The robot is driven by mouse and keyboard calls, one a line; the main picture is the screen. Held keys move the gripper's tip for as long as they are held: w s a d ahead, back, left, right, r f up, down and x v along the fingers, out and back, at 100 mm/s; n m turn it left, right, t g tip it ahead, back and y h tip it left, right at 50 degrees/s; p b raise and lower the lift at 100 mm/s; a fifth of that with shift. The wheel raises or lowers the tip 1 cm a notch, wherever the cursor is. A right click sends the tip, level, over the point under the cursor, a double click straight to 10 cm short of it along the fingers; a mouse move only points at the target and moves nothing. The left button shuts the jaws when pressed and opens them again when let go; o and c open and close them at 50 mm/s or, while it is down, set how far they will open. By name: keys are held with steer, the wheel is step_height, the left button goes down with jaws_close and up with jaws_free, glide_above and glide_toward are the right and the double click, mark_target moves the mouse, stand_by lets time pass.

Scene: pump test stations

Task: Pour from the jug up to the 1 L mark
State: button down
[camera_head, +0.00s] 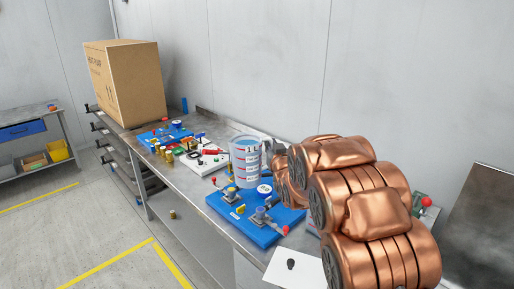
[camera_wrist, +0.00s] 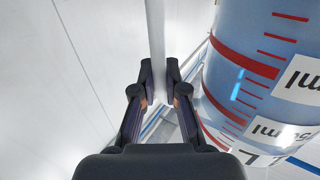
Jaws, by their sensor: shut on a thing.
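The jug (camera_head: 245,162) is a clear, bluish vessel with red graduation lines and white labels. In the head view it is upright at the rear edge of a blue board on the bench; whether its base touches anything is unclear. In the wrist view the jug (camera_wrist: 255,75) fills the right side, with red marks and partly cut-off labels. My gripper (camera_wrist: 169,85) is shut on the jug's pale vertical handle (camera_wrist: 156,30), beside the body. In the head view my copper-coloured arm hides most of the gripper. The liquid level is unclear.
The blue board (camera_head: 250,225) with valves and fittings lies in front of the jug. A white board (camera_head: 205,158) and another blue board (camera_head: 165,137) lie farther along the metal bench. A large cardboard box (camera_head: 125,82) stands at the far end. The wall is close behind.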

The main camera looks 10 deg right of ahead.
steer(key=s+d+f+m+h, duration=0.1)
steer(key=s+d+f, duration=0.1)
steer(key=d, duration=1.1)
steer(key=s+d+f+h, duration=0.1)
steer(key=s+d+f, duration=0.2)
steer(key=d, duration=1)
steer(key=s+d+f+m+h, duration=0.1)
steer(key=s+d+f, duration=0.1)
steer(key=d, duration=1.1)
steer(key=shift+s+f+m+g+h, duration=0.25)
steer(key=shift+m+g+h, duration=0.05)
steer(key=shift+g+h, duration=0.1)
steer(key=shift+d+r+n+t, duration=0.15)
steer(key=shift+r+n, duration=0.6)
steer(key=shift+d+r+n+t, duration=0.1)
steer(key=shift+r+n+t, duration=0.05)
steer(key=shift+r+n, duration=0.6)
steer(key=shift+a+r+n, duration=0.1)
steer(key=shift+r+n, duration=0.55)
steer(key=shift+n, duration=0.45)
steer(key=shift+a+r+n+t+b, duration=0.1)
steer(key=shift+r+n+t+b, duration=0.25)
steer(key=shift+n+b, duration=0.4)
steer(key=shift+a+r+n+b, duration=0.15)
steer(key=shift+a+n+b, duration=0.3)
steer(key=shift+n+b, duration=0.75)
